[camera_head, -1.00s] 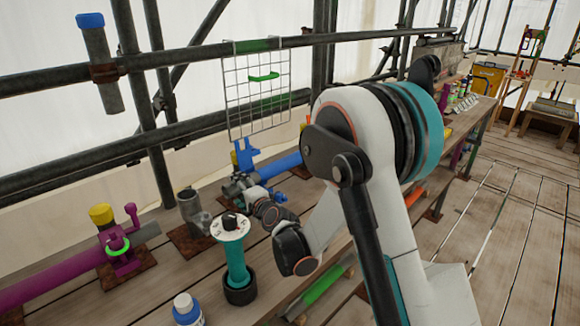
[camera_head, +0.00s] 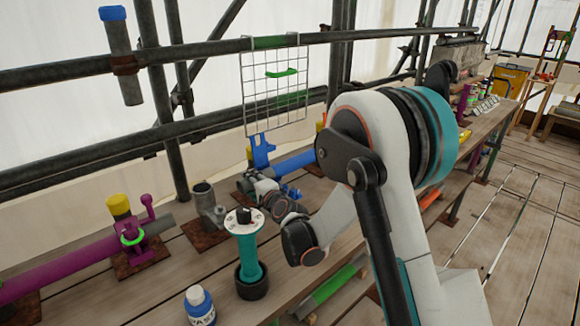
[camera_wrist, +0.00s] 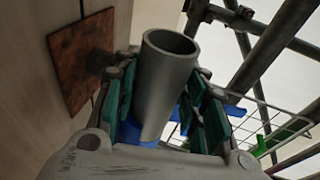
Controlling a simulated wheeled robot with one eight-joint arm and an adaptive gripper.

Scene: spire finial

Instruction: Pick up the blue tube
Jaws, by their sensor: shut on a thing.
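The blue tube (camera_head: 293,163) lies level and low above the bench, beside the upright blue bracket (camera_head: 262,152). Its near end is bare grey and hollow; this end also shows in the wrist view (camera_wrist: 165,75), with a blue part (camera_wrist: 138,132) below it. My gripper (camera_head: 246,182) is at this grey end. In the wrist view the green pads of my gripper (camera_wrist: 165,105) are shut on both sides of the tube. My wrist hides part of the grip in the head view. I cannot tell whether the tube rests on its support.
A magenta tube (camera_head: 55,265) is clamped at left. A wire grid (camera_head: 275,90) hangs behind from a dark rail.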

